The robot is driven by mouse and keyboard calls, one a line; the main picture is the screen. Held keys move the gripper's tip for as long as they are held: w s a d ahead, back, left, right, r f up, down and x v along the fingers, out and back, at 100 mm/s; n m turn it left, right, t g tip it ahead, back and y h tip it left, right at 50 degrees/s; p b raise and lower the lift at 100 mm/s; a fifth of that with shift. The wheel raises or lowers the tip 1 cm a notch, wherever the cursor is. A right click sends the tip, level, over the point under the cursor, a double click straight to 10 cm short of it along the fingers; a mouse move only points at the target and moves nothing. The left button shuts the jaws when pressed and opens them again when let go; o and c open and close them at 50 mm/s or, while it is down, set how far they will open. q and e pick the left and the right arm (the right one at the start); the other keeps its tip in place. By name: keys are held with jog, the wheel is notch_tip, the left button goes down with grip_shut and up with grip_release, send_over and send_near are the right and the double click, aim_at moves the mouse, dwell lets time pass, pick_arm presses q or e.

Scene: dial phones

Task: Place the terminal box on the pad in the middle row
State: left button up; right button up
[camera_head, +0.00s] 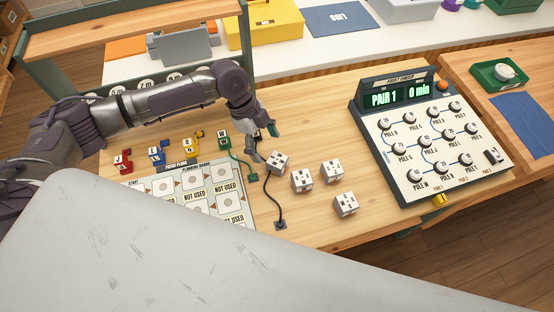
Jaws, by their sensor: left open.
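Several white cubes with dark sockets, which look like terminal boxes, are on the wooden table: one nearest my gripper (279,162), others at the centre (302,181), right (331,172) and front (346,205). My left gripper (266,144) is open and empty, just above and left of the nearest cube; I cannot tell if it touches. The planning board (200,161) at left has rows of pads; several, such as one in the middle row (195,197), are marked not used. The lower board is hidden by a grey surface. My right gripper is not in view.
Red (123,160), blue (156,155), yellow (190,147) and green (223,141) labelled blocks stand behind the board. A black cable (267,190) runs beside the nearest cube. A dial console (430,150) reading PAIR 1 stands right. Table between cubes and console is clear.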

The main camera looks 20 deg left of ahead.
aim_at(276, 158)
pick_arm(q)
jog(key=shift+x, duration=1)
jog(key=shift+d+f, duration=0.2)
jog(key=shift+d+f+p, duration=0.2)
jog(key=shift+f+p, duration=0.05)
jog(key=shift+p, duration=0.2)
jog(key=p+x, duration=0.1)
jog(key=x, duration=0.2)
jog(key=shift+d+f, duration=0.35)
jog(key=shift+f, duration=0.3)
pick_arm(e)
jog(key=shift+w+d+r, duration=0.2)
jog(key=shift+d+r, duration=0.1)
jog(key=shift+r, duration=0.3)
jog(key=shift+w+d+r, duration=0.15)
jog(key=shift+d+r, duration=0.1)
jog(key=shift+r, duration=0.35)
pick_arm(q)
jog(key=shift+r, duration=0.15)
jog(key=c, duration=1.4)
